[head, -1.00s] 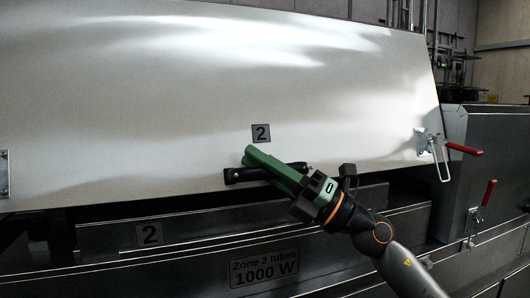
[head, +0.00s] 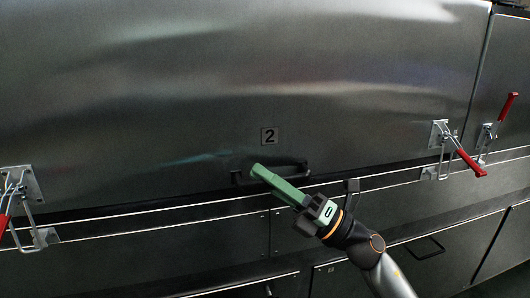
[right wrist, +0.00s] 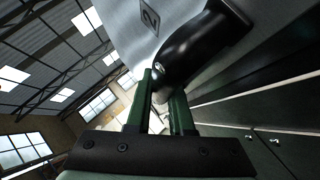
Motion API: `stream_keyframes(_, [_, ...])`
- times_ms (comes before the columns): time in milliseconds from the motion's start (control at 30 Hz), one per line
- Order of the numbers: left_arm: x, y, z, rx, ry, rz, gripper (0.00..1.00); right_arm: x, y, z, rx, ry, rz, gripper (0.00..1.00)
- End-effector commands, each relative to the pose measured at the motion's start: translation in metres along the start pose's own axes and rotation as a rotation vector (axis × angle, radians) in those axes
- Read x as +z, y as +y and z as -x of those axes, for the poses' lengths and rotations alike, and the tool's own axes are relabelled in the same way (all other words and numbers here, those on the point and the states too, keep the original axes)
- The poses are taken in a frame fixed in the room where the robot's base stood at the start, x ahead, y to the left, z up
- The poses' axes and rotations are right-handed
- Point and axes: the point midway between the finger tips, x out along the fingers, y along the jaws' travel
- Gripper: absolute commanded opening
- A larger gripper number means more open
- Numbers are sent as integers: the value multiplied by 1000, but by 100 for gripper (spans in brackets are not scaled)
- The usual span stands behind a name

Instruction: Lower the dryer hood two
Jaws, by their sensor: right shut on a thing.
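The dryer hood two (head: 190,100) is a large grey metal hood with a small "2" plate (head: 269,136). It is down, with its lower edge close along the dryer body's rim. A black bar handle (head: 243,178) sits near that edge. My right gripper (head: 258,172), with green fingers, is shut on the handle. In the right wrist view, the black handle (right wrist: 200,45) runs up from between the green fingers (right wrist: 160,100), and the "2" plate also shows (right wrist: 150,19). My left gripper is not in view.
Toggle latches with red levers stand at the hood's left (head: 24,200) and right (head: 455,148) lower corners. Another red-handled latch (head: 492,130) is on the neighbouring hood at the right. The dryer body (head: 190,250) runs below the hood.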

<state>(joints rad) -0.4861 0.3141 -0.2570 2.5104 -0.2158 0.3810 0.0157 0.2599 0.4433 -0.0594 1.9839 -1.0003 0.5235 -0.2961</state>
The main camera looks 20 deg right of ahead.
Motion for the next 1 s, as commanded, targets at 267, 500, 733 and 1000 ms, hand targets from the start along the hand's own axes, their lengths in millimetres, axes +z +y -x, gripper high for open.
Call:
stream_keyframes(267, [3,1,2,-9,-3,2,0,-12,-12,12,14,13,2,0])
stream_keyframes(500, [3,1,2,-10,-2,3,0,-12,-12,12,15,14,1,0])
stream_keyframes(733, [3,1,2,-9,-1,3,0,-13,-12,12,15,15,0,29])
stream_keyframes(1000, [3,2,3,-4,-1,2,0,-11,-14,13,9,11,0,50])
